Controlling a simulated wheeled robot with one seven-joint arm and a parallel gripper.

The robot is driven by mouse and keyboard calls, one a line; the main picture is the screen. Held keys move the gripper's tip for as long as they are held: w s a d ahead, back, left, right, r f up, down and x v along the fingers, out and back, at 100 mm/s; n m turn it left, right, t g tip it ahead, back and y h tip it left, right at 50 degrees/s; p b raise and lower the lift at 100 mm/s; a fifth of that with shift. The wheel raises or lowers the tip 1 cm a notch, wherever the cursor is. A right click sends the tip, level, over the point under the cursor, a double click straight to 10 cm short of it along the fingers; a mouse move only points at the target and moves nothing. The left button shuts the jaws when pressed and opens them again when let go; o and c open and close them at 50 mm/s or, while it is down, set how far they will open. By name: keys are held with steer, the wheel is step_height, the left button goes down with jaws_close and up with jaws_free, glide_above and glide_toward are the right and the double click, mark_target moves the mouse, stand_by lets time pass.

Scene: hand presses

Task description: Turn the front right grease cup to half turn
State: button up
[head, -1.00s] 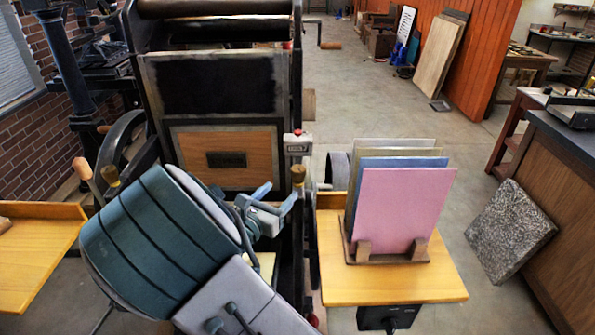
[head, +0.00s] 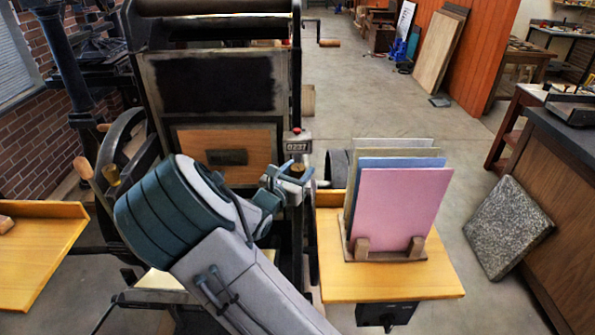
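The front right grease cup (head: 297,170) is a small brass-coloured cup on the right side of the press, just below the counter. My gripper (head: 295,176) is at this cup, with its blue-grey fingers apart and the cup showing between them in the picture. I cannot tell whether either finger touches the cup. The cup's lower part is hidden by the gripper.
The press (head: 219,85) has a counter (head: 297,144) with a red button. A wooden side table (head: 400,285) at the right carries a rack of coloured boards (head: 403,205). Another wooden board (head: 40,255) is at the left. A stone slab (head: 508,228) leans at the right.

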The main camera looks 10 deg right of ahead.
steer(key=c, duration=0.6)
steer(key=shift+r, duration=0.1)
steer(key=shift+w+r+m+g+h+p, duration=0.1)
steer(key=shift+r+m+g+h+p, duration=0.05)
steer(key=shift+m+g+h+p, duration=1.45)
steer(key=shift+g+h, duration=0.1)
steer(key=shift+g, duration=0.2)
steer(key=shift+f, duration=0.2)
steer(key=o, duration=1)
steer(key=shift+c, duration=0.2)
